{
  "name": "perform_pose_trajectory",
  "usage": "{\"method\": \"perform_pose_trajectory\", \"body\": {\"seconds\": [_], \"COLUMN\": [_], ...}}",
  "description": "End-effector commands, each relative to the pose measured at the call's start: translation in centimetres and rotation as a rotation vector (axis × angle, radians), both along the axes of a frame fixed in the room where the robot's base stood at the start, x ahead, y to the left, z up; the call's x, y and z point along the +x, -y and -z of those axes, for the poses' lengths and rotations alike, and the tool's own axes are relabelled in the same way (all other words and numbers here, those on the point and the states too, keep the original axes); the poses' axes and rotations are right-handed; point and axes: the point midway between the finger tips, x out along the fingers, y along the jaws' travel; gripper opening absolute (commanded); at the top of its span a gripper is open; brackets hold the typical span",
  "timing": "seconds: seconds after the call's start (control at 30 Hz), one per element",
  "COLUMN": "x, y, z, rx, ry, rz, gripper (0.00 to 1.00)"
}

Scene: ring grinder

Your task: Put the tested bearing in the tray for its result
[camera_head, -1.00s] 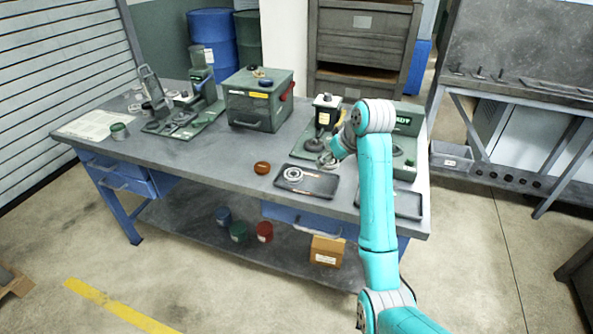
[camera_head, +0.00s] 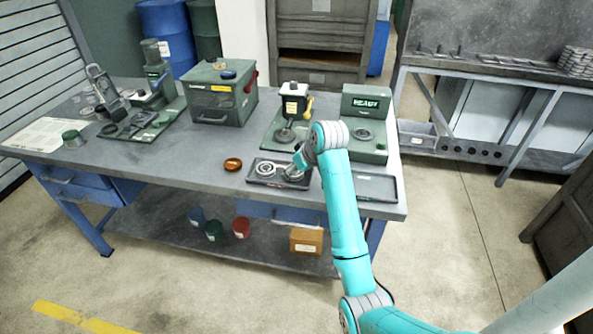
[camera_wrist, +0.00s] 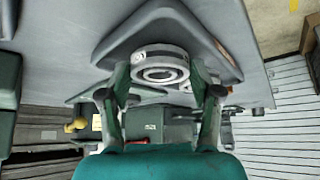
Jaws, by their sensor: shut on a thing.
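My gripper (camera_head: 297,172) is shut on a grey metal bearing. In the wrist view the bearing (camera_wrist: 160,66) sits between the two fingers of my gripper (camera_wrist: 160,88). In the head view my gripper is over the right part of the left dark tray (camera_head: 252,178), near the bench's front edge. Pale bearing rings (camera_head: 265,168) lie in that tray's left part. The right tray (camera_head: 375,188) looks empty. The tester (camera_head: 366,104) behind it shows READY in green. I cannot tell whether the held bearing touches the tray.
A press with a yellow handle (camera_head: 295,102) stands behind the left tray. A small orange-brown dish (camera_head: 233,164) is left of the tray. A green box (camera_head: 222,96) and a test stand (camera_head: 150,100) are farther left.

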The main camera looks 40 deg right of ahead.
Motion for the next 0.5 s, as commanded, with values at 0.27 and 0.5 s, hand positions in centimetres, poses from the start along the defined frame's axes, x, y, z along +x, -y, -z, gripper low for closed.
{"method": "perform_pose_trajectory", "body": {"seconds": [0.27,0.5], "x": [0.03,0.01], "y": [0.01,0.01], "z": [0.3,0.54], "rx": [-0.001,-0.001], "ry": [0.002,0.001], "rz": [0.001,0.001], "gripper": [0.12,0.89]}}
